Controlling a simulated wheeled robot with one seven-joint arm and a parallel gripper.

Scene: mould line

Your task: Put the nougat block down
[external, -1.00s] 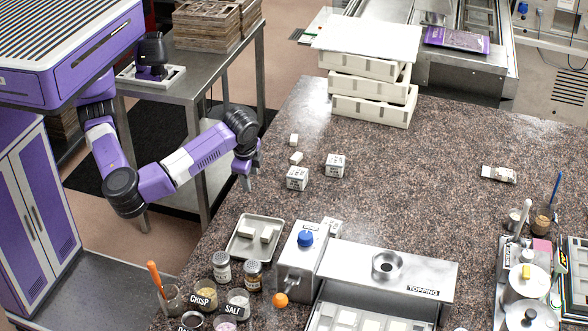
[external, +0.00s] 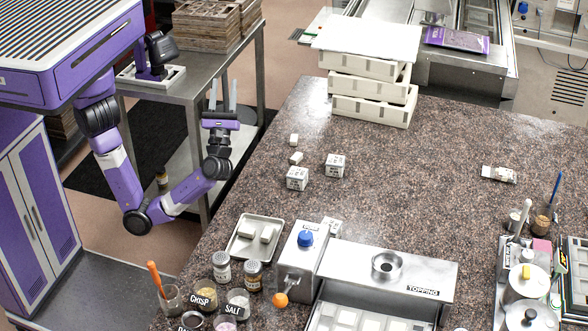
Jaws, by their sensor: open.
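I cannot tell which of these is the nougat block. My gripper is apart from all of them.
Two white labelled cubes (external: 297,178) stand near the loose blocks. Stacked cream trays (external: 372,108) stand at the back. A topping machine (external: 390,270), jars (external: 221,266) and a cup with an orange-handled tool (external: 171,298) fill the front. The counter's middle is clear.

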